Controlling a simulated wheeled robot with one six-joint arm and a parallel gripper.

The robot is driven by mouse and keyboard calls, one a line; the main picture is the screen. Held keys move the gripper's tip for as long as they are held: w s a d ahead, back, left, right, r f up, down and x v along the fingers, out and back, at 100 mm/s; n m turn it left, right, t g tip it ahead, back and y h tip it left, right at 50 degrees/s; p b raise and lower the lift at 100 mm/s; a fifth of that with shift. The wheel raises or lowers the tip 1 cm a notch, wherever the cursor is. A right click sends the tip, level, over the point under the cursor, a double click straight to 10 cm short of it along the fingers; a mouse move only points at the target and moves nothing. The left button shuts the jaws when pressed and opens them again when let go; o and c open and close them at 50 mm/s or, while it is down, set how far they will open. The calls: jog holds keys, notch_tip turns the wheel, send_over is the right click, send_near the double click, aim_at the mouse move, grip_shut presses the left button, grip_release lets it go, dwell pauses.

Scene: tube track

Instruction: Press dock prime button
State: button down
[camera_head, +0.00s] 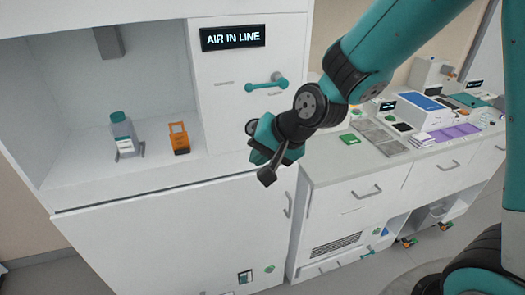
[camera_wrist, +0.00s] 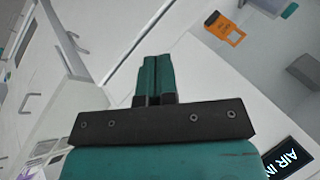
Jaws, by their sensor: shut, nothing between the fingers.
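My gripper (camera_head: 257,156) hangs in front of the white cabinet, below the display panel and to the right of the open bay. Its two teal fingers are shut together with nothing between them, as the wrist view (camera_wrist: 154,78) also shows. The display (camera_head: 233,37) reads "AIR IN LINE"; part of it shows in the wrist view (camera_wrist: 292,160). A teal lever handle (camera_head: 267,84) sticks out of the panel below the display. I cannot make out a button marked dock prime in either view; my gripper and wrist cover part of the cabinet.
The bay holds a teal-capped bottle (camera_head: 124,136) and an orange tag-like piece (camera_head: 179,138), also in the wrist view (camera_wrist: 225,28). A grey block (camera_head: 108,42) hangs above them. A counter with trays and a blue-topped box (camera_head: 424,106) extends right.

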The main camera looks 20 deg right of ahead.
jog(key=s+r+n+g+b, duration=0.2)
jog(key=s+n, duration=0.4)
jog(key=s, duration=0.4)
jog(key=s+r+n+g+h+b, duration=0.1)
jog(key=s+n+g, duration=0.2)
jog(key=s+n, duration=0.3)
jog(key=s, duration=0.5)
jog(key=shift+d+r+g+b, duration=0.15)
jog(key=shift+r+g+b, duration=0.2)
jog(key=shift+g+b, duration=0.05)
